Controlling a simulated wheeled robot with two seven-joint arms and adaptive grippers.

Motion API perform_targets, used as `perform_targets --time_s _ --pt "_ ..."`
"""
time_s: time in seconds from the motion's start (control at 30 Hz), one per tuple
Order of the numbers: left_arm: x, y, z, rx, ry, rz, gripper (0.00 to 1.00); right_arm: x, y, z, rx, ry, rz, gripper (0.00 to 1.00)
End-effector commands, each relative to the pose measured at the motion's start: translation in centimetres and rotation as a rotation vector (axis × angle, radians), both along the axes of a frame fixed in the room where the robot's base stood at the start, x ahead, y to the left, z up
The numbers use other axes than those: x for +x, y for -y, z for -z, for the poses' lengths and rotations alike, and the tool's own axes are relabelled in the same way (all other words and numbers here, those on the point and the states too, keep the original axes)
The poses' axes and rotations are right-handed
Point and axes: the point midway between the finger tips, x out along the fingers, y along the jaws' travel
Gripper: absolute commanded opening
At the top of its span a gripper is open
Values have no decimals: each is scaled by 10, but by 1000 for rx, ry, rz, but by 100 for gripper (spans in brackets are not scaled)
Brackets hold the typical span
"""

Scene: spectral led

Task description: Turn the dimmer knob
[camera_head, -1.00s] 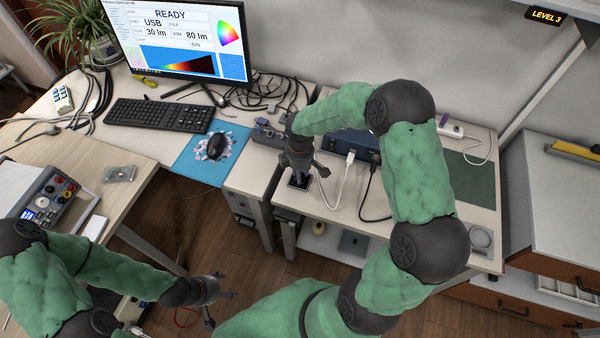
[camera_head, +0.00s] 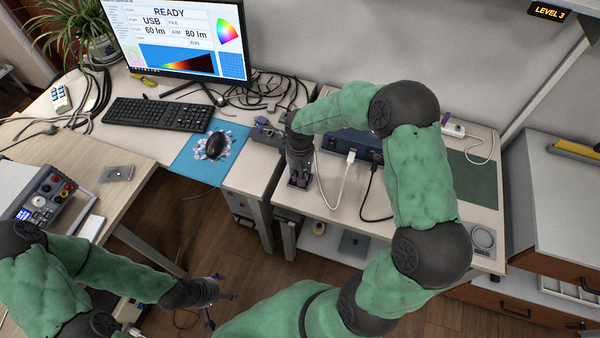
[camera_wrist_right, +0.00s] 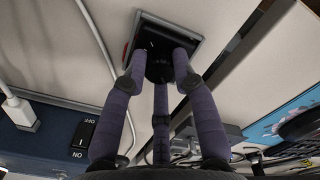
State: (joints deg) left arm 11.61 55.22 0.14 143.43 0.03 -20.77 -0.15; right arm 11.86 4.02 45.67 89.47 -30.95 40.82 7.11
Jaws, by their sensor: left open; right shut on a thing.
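The dimmer (camera_wrist_right: 185,35) is a small black plate in a metal frame, set on the light bench top. Its round black knob (camera_wrist_right: 159,70) shows between my fingers in the right wrist view. My right gripper (camera_wrist_right: 160,62) is above the plate with its three fingers closed around the knob. In the head view my right gripper (camera_head: 299,172) points down at the plate, mostly hiding it. My left gripper (camera_head: 222,300) is open and empty, low above the floor at the left. The monitor (camera_head: 178,38) reads READY, USB, 60 lm and AIM 80 lm.
A blue box (camera_head: 345,141) with a white and a black cable stands close beside my right gripper. A keyboard (camera_head: 158,114) and a mouse (camera_head: 216,145) on a blue mat lie to the left. A dark green mat (camera_head: 470,180) lies at the bench's right.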

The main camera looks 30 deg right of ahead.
Motion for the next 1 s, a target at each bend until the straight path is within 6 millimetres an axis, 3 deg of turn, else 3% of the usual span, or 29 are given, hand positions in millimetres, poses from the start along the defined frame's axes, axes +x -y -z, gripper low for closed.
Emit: perform_targets --time_s 0.33,0.87,0.9,0.97,1.0 --pt "0 0 3 0 0 0 69 0 0 0 0 1 129 0" --pt "0 0 4 0 0 0 69 0 0 0 0 0 149 0" --pt "0 0 4 0 0 0 69 0 0 0 0 0 149 39" --pt "0 0 4 0 0 0 69 0 0 0 0 0 149 52" --pt "0 0 4 0 0 0 69 0 0 0 0 0 148 52"
